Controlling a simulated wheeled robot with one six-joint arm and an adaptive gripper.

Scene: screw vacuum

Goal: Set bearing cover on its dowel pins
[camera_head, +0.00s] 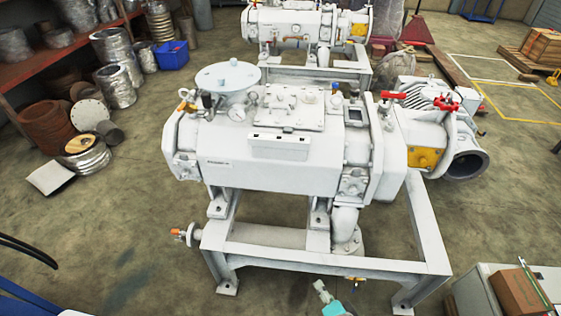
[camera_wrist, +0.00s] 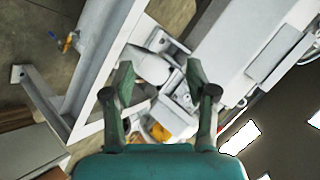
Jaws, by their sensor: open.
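The white screw vacuum pump (camera_head: 265,150) sits on a grey steel frame (camera_head: 320,258) in the head view. I cannot pick out a separate bearing cover or its dowel pins in either view. My gripper (camera_wrist: 160,78) is open in the wrist view, its two fingers apart with nothing between them. Beyond the fingers the pump body (camera_wrist: 265,45), the frame and an orange-yellow part (camera_wrist: 158,131) show at a tilt. The gap between fingers and pump cannot be judged. A teal part of my arm shows at the bottom edge of the head view.
A second white pump (camera_head: 305,25) stands behind. Drums and a shelf (camera_head: 50,62) line the left, with a blue bin (camera_head: 172,55). A light cabinet (camera_head: 475,292) carrying a cardboard box (camera_head: 520,292) is at lower right. Floor left of the frame is mostly clear.

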